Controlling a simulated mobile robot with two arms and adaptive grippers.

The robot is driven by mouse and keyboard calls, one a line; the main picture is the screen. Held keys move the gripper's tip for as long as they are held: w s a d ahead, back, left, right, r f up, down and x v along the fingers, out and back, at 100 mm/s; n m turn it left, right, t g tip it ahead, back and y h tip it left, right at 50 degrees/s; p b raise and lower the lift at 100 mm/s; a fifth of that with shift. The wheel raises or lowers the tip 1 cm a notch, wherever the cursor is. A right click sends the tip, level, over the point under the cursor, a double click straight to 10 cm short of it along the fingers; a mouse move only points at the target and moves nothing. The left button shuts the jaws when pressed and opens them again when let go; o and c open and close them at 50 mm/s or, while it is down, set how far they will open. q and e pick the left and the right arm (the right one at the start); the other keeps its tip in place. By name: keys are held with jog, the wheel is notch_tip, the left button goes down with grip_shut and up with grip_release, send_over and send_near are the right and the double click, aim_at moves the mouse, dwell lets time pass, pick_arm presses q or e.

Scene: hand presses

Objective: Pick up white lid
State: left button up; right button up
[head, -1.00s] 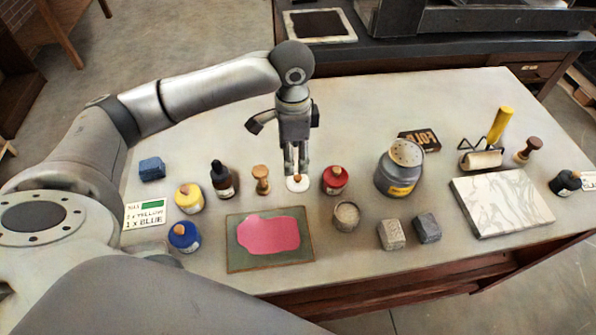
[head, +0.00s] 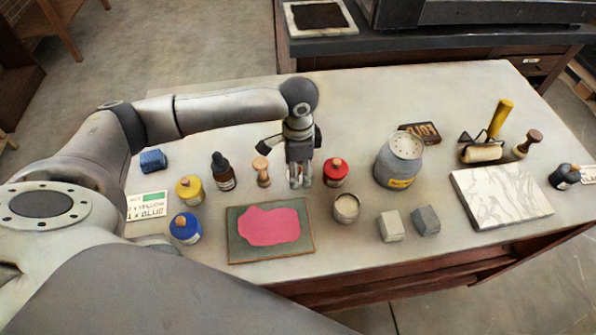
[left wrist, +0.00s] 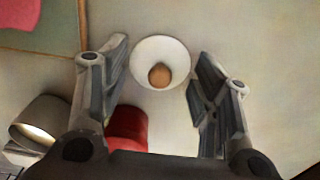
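The white lid (left wrist: 143,60) is a round white disc with a brown knob (left wrist: 160,75), lying on the table in the left wrist view. My left gripper (left wrist: 160,82) is open, with one finger on each side of the lid. No finger clearly touches it. In the head view my left gripper (head: 300,183) points down at the table between the wooden stamp and the red jar, and it hides the lid there. My right gripper is not in view.
The red jar (head: 335,171) stands close to the right of my left gripper, and the wooden stamp (head: 262,171) to its left. The pink-inked slab (head: 235,253) lies in front. A large grey canister (head: 391,175) stands further right. The table behind is clear.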

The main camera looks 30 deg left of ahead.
pick_arm(q)
jog(key=c, duration=0.9)
jog(key=shift+s, duration=0.1)
jog(key=shift+c, duration=0.8)
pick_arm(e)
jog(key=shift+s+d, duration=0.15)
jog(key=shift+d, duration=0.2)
